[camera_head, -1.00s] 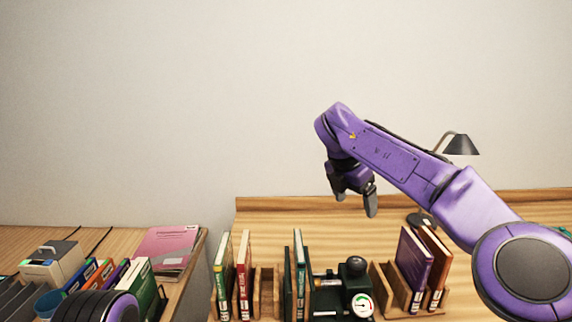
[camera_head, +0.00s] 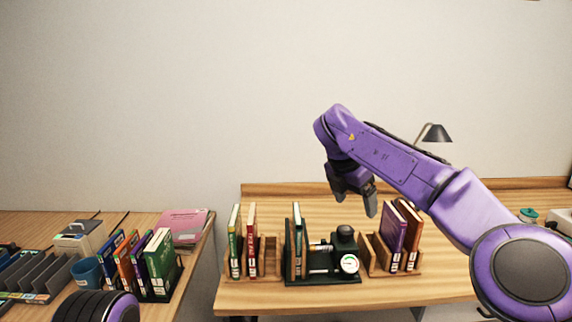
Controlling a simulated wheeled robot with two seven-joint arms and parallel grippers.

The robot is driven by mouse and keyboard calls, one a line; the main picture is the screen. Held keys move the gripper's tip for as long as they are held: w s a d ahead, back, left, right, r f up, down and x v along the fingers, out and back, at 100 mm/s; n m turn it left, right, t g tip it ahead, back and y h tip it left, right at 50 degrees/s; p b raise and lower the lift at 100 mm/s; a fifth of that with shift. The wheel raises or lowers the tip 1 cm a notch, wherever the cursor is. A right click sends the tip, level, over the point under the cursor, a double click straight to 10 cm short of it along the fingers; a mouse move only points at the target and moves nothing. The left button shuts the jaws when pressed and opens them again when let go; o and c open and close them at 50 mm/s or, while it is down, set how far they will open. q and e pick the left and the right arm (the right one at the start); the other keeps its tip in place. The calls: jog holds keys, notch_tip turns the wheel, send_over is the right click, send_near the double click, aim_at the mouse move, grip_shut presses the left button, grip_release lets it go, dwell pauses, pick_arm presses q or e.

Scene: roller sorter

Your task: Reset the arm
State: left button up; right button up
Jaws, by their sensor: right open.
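My right gripper (camera_head: 355,198) hangs from the raised purple right arm (camera_head: 400,165), pointing down over the wooden desk. Its dark fingers are apart and empty. It is above and behind the black device with a round gauge (camera_head: 349,263) and touches nothing that I can see. Of my left arm only a dark and purple part (camera_head: 100,308) shows at the bottom left; its gripper is out of view.
The desk (camera_head: 290,297) carries a left wooden rack with books (camera_head: 251,240), the device with green books, and a right rack with books (camera_head: 394,237). A lamp (camera_head: 435,133) stands behind the arm. The left table holds books (camera_head: 160,262), a blue cup (camera_head: 87,271) and a pink book (camera_head: 184,225).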

jog(key=d+f+n+t+h, duration=0.2)
jog(key=d+f+n+h, duration=0.15)
jog(key=f+n, duration=0.45)
jog(key=d+f+n+t+h, duration=0.1)
jog(key=d+f+n+h, duration=0.2)
jog(key=f, duration=0.9)
jog(key=s+d+f+n+t+y, duration=0.1)
jog(key=s+f+n+t, duration=0.1)
jog(key=s+f+n, duration=0.45)
jog(key=s+d+f+n+t, duration=0.1)
jog(key=s+f+n+t, duration=0.15)
jog(key=f+n, duration=0.7)
jog(key=s+d+f+n+g+y, duration=0.2)
jog(key=s+f+n, duration=0.25)
jog(key=s, duration=0.75)
jog(key=s+d+f+n+g+y, duration=0.25)
jog(key=s+f+n, duration=0.2)
jog(key=s, duration=0.65)
jog(key=s+d+f+n+g+y, duration=0.1)
jog(key=s+d+f+n+g, duration=0.25)
jog(key=s, duration=0.85)
notch_tip(320, 180, down, 10)
jog(key=a+b, duration=0.2)
jog(key=b, duration=0.8)
jog(key=shift+w+f+t, duration=0.2)
jog(key=shift+w+t, duration=0.15)
jog(key=shift+t, duration=0.1)
